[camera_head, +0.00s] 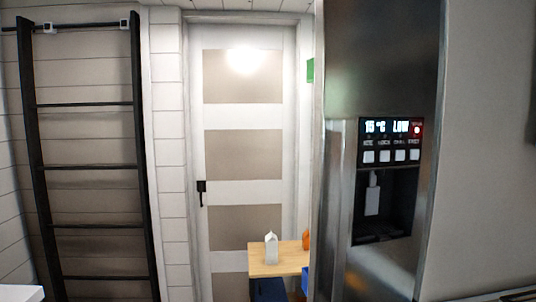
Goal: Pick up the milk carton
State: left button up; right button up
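A white milk carton (271,248) with a peaked top stands upright on a small light-wood table (262,268). The table is in the lower middle of the head view, in front of a door. Nothing touches the carton that I can see. Neither of my grippers shows in this view.
A steel fridge (376,60) with a lit dispenser panel stands close on the right and hides the table's right part. An orange object (306,239) is partly seen at its edge. A black ladder (90,165) leans at the left. The panelled door (243,130) is closed.

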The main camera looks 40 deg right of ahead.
aim_at(271, 243)
jog(key=z, duration=2.05)
